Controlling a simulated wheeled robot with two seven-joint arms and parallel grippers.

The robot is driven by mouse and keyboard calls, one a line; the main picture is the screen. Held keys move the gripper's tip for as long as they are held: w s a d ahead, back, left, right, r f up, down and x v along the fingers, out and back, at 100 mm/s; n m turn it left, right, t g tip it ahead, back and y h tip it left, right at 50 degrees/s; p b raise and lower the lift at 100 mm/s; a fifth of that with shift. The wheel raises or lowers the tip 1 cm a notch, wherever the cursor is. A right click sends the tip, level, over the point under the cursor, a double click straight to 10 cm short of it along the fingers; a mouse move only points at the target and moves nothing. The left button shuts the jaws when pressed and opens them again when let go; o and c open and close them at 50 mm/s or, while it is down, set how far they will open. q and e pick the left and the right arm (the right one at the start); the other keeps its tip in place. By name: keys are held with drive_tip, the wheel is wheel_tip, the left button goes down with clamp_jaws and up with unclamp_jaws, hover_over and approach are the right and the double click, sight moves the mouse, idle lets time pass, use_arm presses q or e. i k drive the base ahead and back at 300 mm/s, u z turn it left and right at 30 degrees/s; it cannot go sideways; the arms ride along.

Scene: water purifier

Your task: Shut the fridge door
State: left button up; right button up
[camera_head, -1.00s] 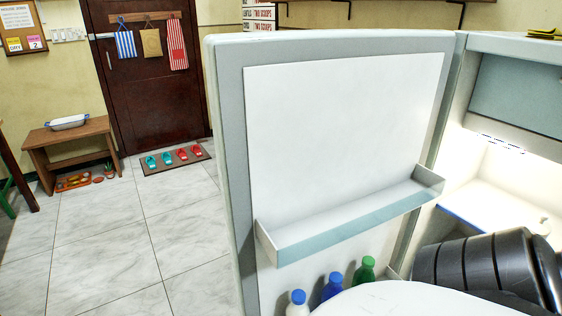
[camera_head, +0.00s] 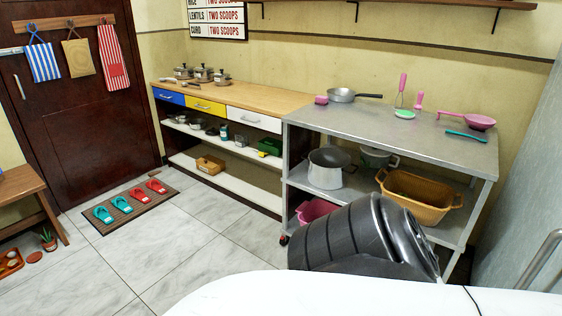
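A pale grey-blue upright panel with a metal bar handle (camera_head: 541,262), apparently the outer face of the fridge door (camera_head: 530,170), fills the right edge of the head view. The fridge's inside and the door's inner shelf do not show. The panel's hinge and closing edges are out of frame, so I cannot tell whether the door is fully shut. A dark ribbed arm link of mine stands at lower centre-right, left of the handle. Neither gripper is in view.
A metal table (camera_head: 400,125) with pans and pink utensils stands ahead, with a wicker basket (camera_head: 418,197) on its lower shelf. A wooden-topped counter (camera_head: 235,95) adjoins it. A slipper mat (camera_head: 127,205) lies at left. Tiled floor (camera_head: 200,245) is clear in front.

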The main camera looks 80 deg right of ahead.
sight(530, 260)
drive_tip(key=i, duration=0.3)
drive_tip(key=z, duration=4.4)
drive_tip(key=i, duration=0.5)
drive_tip(key=u, duration=0.05)
